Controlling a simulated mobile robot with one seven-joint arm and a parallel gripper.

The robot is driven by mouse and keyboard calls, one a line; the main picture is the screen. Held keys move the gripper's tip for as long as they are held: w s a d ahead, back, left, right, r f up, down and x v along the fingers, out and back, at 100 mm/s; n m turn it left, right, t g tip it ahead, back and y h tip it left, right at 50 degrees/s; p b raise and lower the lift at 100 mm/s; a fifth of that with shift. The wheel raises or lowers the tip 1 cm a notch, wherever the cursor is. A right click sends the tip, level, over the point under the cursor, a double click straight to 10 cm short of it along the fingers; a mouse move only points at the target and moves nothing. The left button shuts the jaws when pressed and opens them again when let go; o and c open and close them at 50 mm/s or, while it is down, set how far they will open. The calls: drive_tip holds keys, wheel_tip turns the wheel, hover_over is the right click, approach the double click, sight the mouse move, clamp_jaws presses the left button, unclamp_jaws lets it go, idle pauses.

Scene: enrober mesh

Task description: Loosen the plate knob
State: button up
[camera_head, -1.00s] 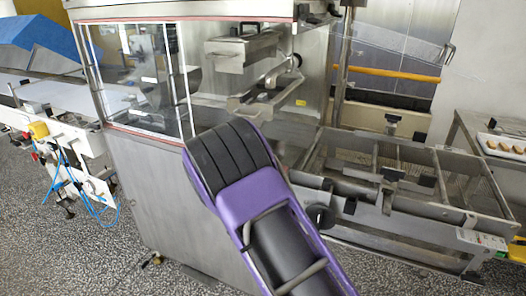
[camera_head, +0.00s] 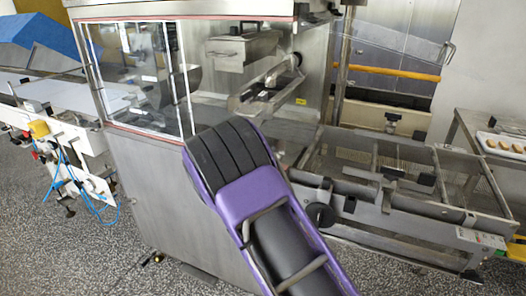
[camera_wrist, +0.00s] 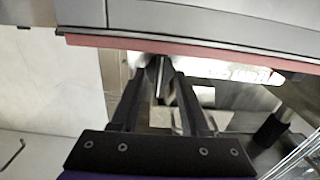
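A round black knob (camera_head: 320,215) sits on the side of the steel machine frame, just right of my purple arm in the head view. I cannot tell whether it is the plate knob. My gripper is hidden behind my arm in the head view. In the wrist view, my gripper (camera_wrist: 162,68) points at a narrow space under a reddish-edged panel. Its two dark fingers come close at the tips, with a small blurred piece seen between them. I cannot tell whether they touch or hold it. A dark cylinder (camera_wrist: 271,130) stands to the right of the fingers.
The steel cabinet (camera_head: 165,200) with a clear window (camera_head: 135,80) stands left of my arm. A mesh-bottomed frame (camera_head: 490,200) extends right. A panel with a reddish edge (camera_wrist: 90,41) crosses above the fingers. A tray (camera_head: 505,147) lies far right.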

drive_tip(key=v, duration=1.7)
drive_tip(key=shift+s, duration=0.2)
